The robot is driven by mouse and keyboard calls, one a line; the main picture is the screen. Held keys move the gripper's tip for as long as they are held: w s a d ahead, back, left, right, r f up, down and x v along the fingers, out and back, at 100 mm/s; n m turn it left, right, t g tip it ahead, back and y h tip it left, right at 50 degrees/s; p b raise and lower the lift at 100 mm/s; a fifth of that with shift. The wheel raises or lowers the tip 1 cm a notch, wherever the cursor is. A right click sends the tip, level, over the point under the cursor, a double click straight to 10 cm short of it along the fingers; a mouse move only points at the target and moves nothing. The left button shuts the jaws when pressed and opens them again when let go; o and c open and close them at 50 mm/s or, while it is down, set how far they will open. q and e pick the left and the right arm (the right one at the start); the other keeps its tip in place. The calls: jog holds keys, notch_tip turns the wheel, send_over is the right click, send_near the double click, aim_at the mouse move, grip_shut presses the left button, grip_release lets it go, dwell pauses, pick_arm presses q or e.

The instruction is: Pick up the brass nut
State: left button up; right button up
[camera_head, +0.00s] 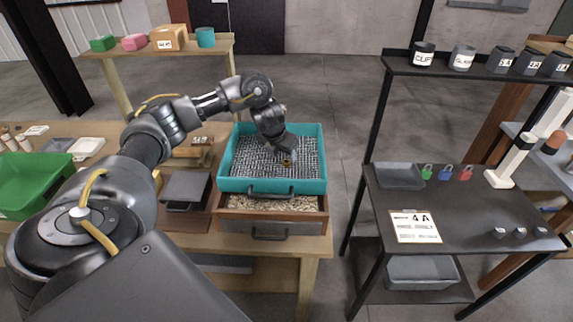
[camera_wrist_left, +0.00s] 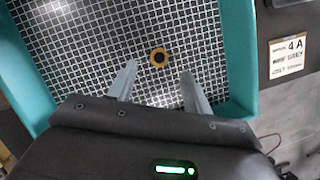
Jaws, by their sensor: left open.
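The brass nut (camera_wrist_left: 159,57) is a yellow ring with a dark centre. It lies on the wire mesh of the teal sieve tray (camera_wrist_left: 237,60). In the head view the nut (camera_head: 287,161) shows small beside my left gripper's tip, inside the teal tray (camera_head: 262,186). My left gripper (camera_wrist_left: 157,90) is open and empty. In the wrist view its two fingers point toward the nut, which lies a little beyond the fingertips and between their lines. A gap remains between fingers and nut. My right gripper is in neither view.
The teal tray's raised walls surround the mesh. It sits on a wooden box (camera_head: 227,222) of grainy material. A green bin (camera_head: 35,180) stands left. A dark shelf (camera_head: 470,205) at right holds a grey tray (camera_head: 399,177), several padlocks and a "4 A" card (camera_head: 415,227).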

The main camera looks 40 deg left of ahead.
aim_at(286, 162)
pick_arm(q)
jog(key=x, duration=0.4)
jog(key=shift+a, duration=0.1)
jog(key=shift+c, duration=0.5)
jog(key=c, duration=0.7)
jog(key=shift+c, duration=1.3)
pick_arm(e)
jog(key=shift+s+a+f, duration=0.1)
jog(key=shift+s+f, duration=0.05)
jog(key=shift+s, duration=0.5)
